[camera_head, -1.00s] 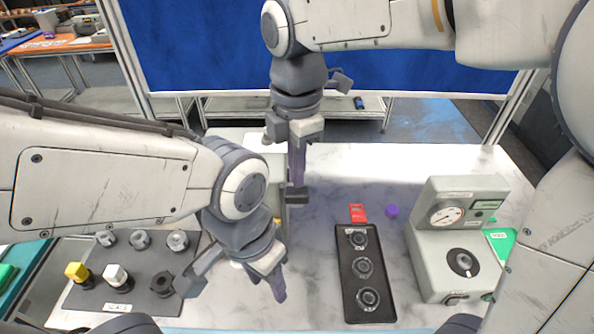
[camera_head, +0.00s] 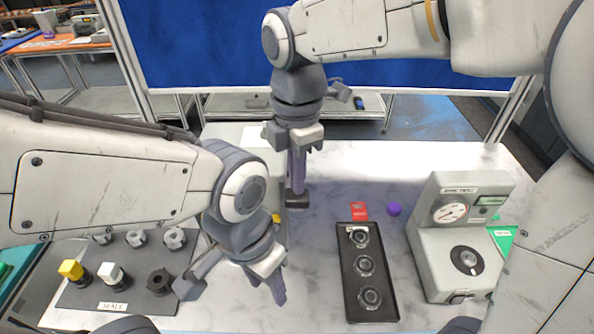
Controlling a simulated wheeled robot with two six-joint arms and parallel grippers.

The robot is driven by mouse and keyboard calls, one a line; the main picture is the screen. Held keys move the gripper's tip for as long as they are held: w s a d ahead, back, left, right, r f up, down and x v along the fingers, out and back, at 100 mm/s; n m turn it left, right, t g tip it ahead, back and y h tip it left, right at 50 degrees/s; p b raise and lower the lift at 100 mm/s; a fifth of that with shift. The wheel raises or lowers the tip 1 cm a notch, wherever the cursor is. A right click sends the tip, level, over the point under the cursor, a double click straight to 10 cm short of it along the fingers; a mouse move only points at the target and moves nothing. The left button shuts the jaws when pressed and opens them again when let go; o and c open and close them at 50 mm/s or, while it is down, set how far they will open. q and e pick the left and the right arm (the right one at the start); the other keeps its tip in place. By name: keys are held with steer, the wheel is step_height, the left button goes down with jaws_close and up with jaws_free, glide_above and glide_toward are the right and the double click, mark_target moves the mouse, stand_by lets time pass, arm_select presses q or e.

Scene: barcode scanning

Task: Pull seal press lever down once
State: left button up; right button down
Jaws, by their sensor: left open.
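A pale grey body (camera_head: 238,131), possibly the seal press, stands at the back left of the white table and is mostly hidden behind my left arm. No lever can be made out for certain. My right gripper (camera_head: 297,192) points down just right of this body, with a dark block at its tip. I cannot tell whether that block is its fingertips or a handle, nor whether its jaws are apart. My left gripper (camera_head: 236,290) is open and empty, lower and nearer, between the grey mat and the black tray.
A grey mat (camera_head: 152,300) with several nuts and caps lies at the left. A black tray (camera_head: 346,285) with several round parts, a red piece (camera_head: 360,210) and a purple ball (camera_head: 394,209) lie right of centre. A grey gauge machine (camera_head: 425,265) stands at the right.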

step_height(320, 180, down, 8)
steer(key=b, duration=0.4)
steer(key=shift+b, duration=0.4)
steer(key=shift+r, duration=0.1)
step_height(320, 180, up, 11)
steer(key=p, duration=1)
step_height(320, 180, up, 4)
steer(key=p, duration=0.4)
stand_by(0.5)
